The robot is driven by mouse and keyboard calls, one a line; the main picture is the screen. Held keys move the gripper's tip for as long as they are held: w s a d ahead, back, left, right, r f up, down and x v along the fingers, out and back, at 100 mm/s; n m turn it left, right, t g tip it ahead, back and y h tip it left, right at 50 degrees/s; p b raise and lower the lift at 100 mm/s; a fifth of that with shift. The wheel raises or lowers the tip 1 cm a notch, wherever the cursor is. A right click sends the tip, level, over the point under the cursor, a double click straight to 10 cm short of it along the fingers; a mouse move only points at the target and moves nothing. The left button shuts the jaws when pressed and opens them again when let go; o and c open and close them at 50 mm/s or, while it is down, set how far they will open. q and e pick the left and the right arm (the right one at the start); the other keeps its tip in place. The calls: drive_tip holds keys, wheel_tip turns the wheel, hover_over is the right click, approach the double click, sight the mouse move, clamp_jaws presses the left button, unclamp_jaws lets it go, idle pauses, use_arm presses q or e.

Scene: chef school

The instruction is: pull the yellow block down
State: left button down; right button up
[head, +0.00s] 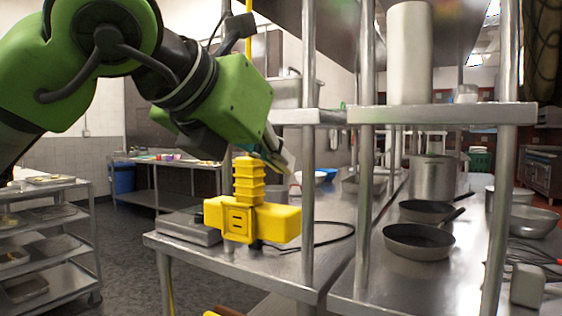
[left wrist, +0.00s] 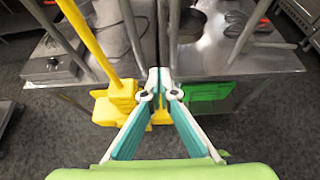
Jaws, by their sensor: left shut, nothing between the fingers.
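The yellow block (head: 252,220) has a ribbed upper stem and a wide lower body. In the head view it shows in front of the steel table's near edge. A yellow pole or cable (head: 249,42) runs down from above, partly hidden by my left arm. In the left wrist view the block (left wrist: 122,97) is just left of and beyond my fingers, with the yellow pole (left wrist: 90,38) rising from it. My left gripper (head: 284,162) is near the block's ribbed stem in the head view, its fingers partly hidden. In the left wrist view its fingertips (left wrist: 160,84) are together and empty. My right gripper is not in view.
A steel table (head: 275,262) with upright posts and an upper shelf (head: 450,114) stands close by. Pans (head: 419,241) and a pot (head: 432,178) sit on it. A flat appliance (head: 189,227) is at its left. A tray rack (head: 60,245) stands at far left.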

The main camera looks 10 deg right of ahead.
use_arm(q)
drive_tip(key=f+b+v, duration=0.1)
drive_tip(key=v, duration=0.6)
drive_tip(key=shift+s+a+f, duration=0.2)
drive_tip(key=shift+s+a, duration=0.15)
drive_tip(key=shift+s, duration=0.15)
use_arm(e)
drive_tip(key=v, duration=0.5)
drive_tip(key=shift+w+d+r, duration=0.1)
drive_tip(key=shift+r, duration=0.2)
